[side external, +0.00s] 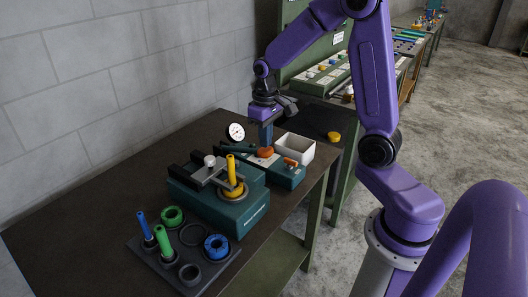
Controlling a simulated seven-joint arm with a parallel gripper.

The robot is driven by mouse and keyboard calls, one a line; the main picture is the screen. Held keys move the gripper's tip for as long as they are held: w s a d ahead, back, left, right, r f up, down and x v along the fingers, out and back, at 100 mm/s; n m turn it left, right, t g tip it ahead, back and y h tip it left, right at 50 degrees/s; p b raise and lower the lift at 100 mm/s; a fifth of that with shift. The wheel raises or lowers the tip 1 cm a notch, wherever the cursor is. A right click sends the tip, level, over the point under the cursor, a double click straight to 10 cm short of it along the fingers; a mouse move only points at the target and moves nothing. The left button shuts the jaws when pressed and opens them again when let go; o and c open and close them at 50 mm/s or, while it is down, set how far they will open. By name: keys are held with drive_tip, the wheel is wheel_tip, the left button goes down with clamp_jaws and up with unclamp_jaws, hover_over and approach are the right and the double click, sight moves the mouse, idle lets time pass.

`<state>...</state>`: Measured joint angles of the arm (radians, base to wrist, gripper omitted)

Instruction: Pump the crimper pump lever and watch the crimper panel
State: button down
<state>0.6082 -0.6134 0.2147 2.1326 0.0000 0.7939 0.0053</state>
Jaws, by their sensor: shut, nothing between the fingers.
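The teal crimper unit (287,178) stands near the right edge of the dark table. Its top carries an orange knob or cap (265,152) and a second orange part (291,162) with pale labels. A dark green bar (236,148), which may be the pump lever, reaches left from the unit. A round white dial gauge (236,131) stands behind it. My gripper (266,146) points down just above the orange cap, shut and empty. I cannot tell whether it touches the cap. The panel markings are too small to read.
A white open bin (295,149) is right behind the unit. In front is a teal fixture (228,208) with a yellow part (232,175). A dark tray (142,264) holds green and blue pegs and rings. The table's left side is clear; a wall runs behind.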

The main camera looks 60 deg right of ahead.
sight(266, 154)
drive_tip(key=shift+f, duration=2.95)
drive_tip(key=shift+r, duration=3.05)
drive_tip(key=shift+a, duration=0.1)
drive_tip(key=shift+s+a+r, duration=0.1)
drive_tip(key=shift+s+a, duration=0.05)
drive_tip(key=shift+a, duration=0.15)
drive_tip(key=s+a+r+n, duration=0.1)
drive_tip(key=s+a+n, duration=0.3)
drive_tip(key=s, duration=0.4)
drive_tip(key=s+a+r+n, duration=0.1)
drive_tip(key=s+a+n, duration=0.3)
drive_tip(key=s, duration=0.4)
drive_tip(key=s+a+r+n, duration=0.1)
drive_tip(key=s+a+n, duration=0.3)
drive_tip(key=s, duration=0.4)
drive_tip(key=shift+r+n, duration=0.3)
drive_tip(key=shift+r, duration=0.05)
